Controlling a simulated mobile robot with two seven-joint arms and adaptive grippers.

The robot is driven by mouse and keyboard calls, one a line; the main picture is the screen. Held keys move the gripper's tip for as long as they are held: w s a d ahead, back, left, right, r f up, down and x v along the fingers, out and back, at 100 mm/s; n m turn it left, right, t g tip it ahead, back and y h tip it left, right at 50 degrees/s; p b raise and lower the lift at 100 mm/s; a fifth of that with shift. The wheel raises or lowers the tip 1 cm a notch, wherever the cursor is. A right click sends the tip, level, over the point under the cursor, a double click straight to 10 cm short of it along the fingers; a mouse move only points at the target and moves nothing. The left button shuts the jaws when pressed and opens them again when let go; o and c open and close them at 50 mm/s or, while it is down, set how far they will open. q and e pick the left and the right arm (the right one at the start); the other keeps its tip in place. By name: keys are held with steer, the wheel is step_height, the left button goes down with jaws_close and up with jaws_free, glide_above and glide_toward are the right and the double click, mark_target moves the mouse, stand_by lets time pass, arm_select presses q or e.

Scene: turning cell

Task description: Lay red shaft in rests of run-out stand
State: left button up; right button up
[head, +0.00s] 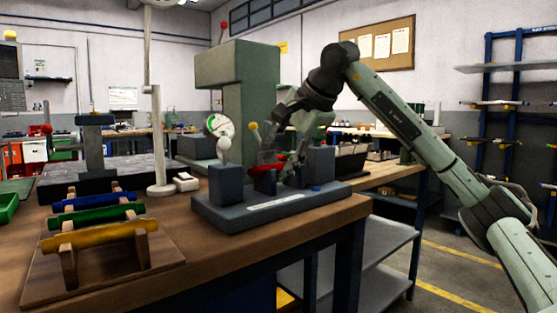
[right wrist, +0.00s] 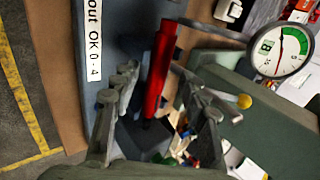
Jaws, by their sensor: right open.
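The red shaft (head: 265,168) is at the run-out stand (head: 245,214), low between its upright blocks. In the right wrist view the shaft (right wrist: 160,70) runs lengthwise over the stand's dark base (right wrist: 115,30), with a dark block at its lower end. I cannot tell whether it is fully seated in both rests. My right gripper (right wrist: 160,85) is open, with one finger on each side of the shaft and a gap to each finger. In the head view the gripper (head: 290,160) comes down over the stand and hides part of the shaft. My left gripper is not in view.
A dial gauge (head: 219,126) and a yellow-knobbed lever (head: 253,127) stand close to the gripper. A wooden rack (head: 140,245) at left holds blue (head: 95,201), green (head: 97,218) and yellow (head: 100,235) shafts. A tall green machine (head: 250,90) stands behind.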

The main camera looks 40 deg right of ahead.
steer(key=v, duration=1.2)
stand_by(0.3)
